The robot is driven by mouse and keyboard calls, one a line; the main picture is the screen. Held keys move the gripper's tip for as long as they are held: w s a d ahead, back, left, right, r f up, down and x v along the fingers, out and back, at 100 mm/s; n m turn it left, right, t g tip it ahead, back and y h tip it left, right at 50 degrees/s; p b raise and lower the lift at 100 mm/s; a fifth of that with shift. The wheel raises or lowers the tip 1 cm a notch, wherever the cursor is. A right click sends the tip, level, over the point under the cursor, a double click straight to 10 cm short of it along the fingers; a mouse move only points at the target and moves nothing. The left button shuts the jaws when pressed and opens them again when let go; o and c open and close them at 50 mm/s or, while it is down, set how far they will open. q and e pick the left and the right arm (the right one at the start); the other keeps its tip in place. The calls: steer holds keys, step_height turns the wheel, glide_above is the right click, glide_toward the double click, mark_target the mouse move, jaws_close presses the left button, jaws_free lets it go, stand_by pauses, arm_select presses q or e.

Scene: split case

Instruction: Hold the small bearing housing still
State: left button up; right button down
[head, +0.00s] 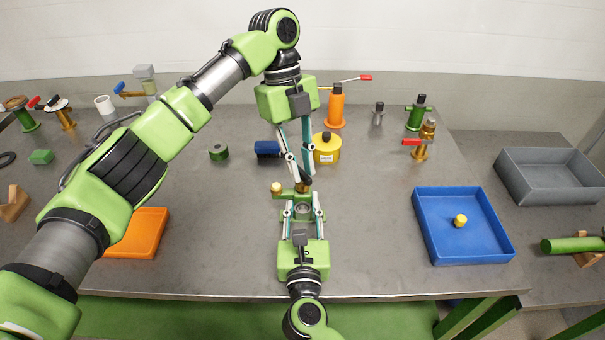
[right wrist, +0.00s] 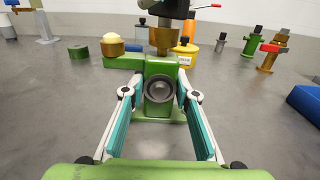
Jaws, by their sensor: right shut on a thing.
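The small bearing housing is a green block with a round metal bore (head: 303,210), upright on the table near the front middle. In the right wrist view, the housing (right wrist: 160,88) stands between the two fingers of my right gripper (right wrist: 157,100). My right gripper (head: 303,217) is shut on it from the front. A brass-coloured round part with a dark top (right wrist: 163,38) sits at the top of the housing. My left gripper (head: 299,174) points down just above and behind the housing, its tips close to the dark part; its grip there is unclear.
A green bar with a brass cup and pale yellow ball (right wrist: 112,42) extends left from the housing. A blue tray (head: 432,235) at right holds a small yellow part (head: 460,220). A yellow canister (head: 326,150) and blue brush-like block (head: 268,149) stand behind. An orange tray (head: 145,228) is left.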

arm_select(q)
steer(key=shift+w, duration=0.1)
arm_select(e)
steer(key=shift+d+f, duration=0.1)
steer(key=shift+f, duration=0.25)
arm_select(q)
steer(key=shift+r, duration=2.95)
arm_select(e)
steer(key=shift+s, duration=0.1)
arm_select(q)
steer(key=shift+r, duration=0.15)
arm_select(e)
steer(key=shift+r, duration=0.25)
arm_select(q)
steer(key=shift+w+r+p, duration=0.15)
steer(key=shift+r+p, duration=0.2)
steer(key=shift+p, duration=0.2)
arm_select(e)
steer(key=shift+r, duration=0.6)
steer(key=shift+w, duration=0.2)
